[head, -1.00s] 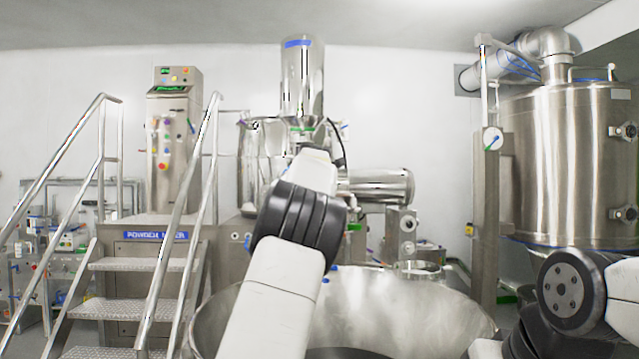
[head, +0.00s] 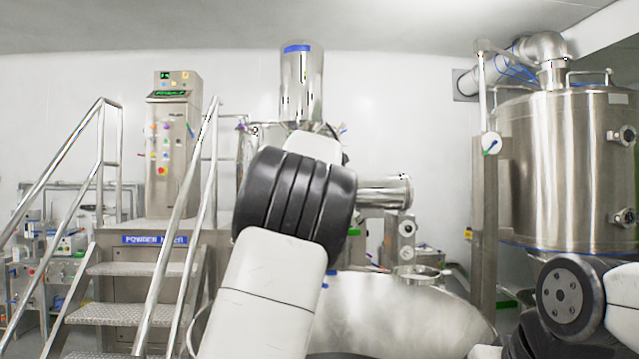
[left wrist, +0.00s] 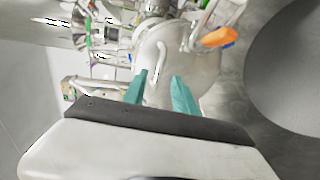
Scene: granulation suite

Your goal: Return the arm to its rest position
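My left arm rises through the middle of the head view, its white links and black ribbed joint in front of the powder mixer (head: 302,85). The left gripper is hidden behind that arm in the head view. In the left wrist view the left gripper (left wrist: 160,95) shows two teal fingers held apart, with nothing between them. Steel equipment shows beyond the fingertips. Part of my right arm shows at the lower right of the head view, but the right gripper is not seen.
A large steel bowl (head: 420,315) stands in front of me, partly behind my left arm. Metal steps (head: 125,312) with handrails are at the left, below a control panel (head: 172,140). A tall steel tank (head: 565,165) stands at the right. An orange part (left wrist: 218,37) shows in the wrist view.

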